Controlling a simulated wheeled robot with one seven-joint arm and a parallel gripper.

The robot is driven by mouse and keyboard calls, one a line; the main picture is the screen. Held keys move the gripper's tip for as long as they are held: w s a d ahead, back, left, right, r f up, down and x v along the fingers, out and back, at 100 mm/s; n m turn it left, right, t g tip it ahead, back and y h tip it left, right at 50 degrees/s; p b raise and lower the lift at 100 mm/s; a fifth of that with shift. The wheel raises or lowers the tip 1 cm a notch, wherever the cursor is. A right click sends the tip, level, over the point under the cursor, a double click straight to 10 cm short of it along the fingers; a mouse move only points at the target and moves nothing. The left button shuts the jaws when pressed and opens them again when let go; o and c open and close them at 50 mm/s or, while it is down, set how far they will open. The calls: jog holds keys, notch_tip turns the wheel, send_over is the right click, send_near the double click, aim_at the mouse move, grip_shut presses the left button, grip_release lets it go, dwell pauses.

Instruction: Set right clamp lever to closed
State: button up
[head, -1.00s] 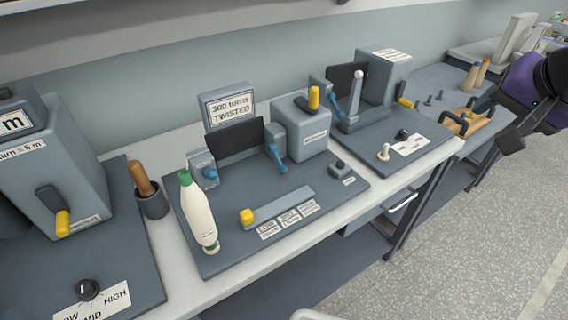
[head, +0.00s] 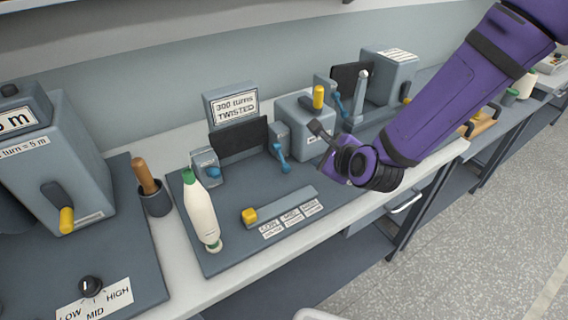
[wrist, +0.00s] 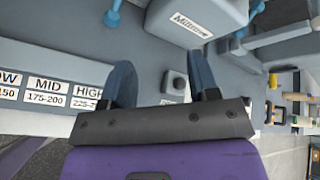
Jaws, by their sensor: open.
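The right clamp of the middle station (head: 279,133) carries a blue lever (head: 281,155) that hangs down to a round blue knob. What is probably the same lever shows at the top edge in the wrist view (wrist: 113,15), left of the grey meter box. My gripper (head: 322,130) is in front of that box, to the right of the lever and apart from it. In the wrist view its two dark fingers (wrist: 162,72) are spread with nothing between them.
The left clamp (head: 206,165) has its own blue lever. The grey meter box (head: 304,130) with a yellow-handled lever (head: 318,97) is close to my gripper.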

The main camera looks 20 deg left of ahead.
aim_at(286, 165)
jog(key=s+a+f+m, duration=0.1)
jog(key=m, duration=0.1)
jog(key=s+a+f+m, duration=0.1)
jog(key=a+f+m, duration=0.1)
jog(key=s+a+f+m+t, duration=0.1)
jog(key=f+m, duration=0.1)
jog(key=shift+a+f, duration=0.15)
jog(key=shift+a, duration=0.25)
jog(key=shift+s+a+f+m+y, duration=0.3)
jog(key=shift+a+f+m, duration=0.05)
jog(key=shift+m, duration=0.35)
jog(key=shift+w+a+f, duration=0.2)
jog(key=shift+w+a, duration=0.1)
jog(key=x, duration=1)
jog(key=shift+w+d+r, duration=0.1)
jog(key=shift+r, duration=0.05)
grip_shut()
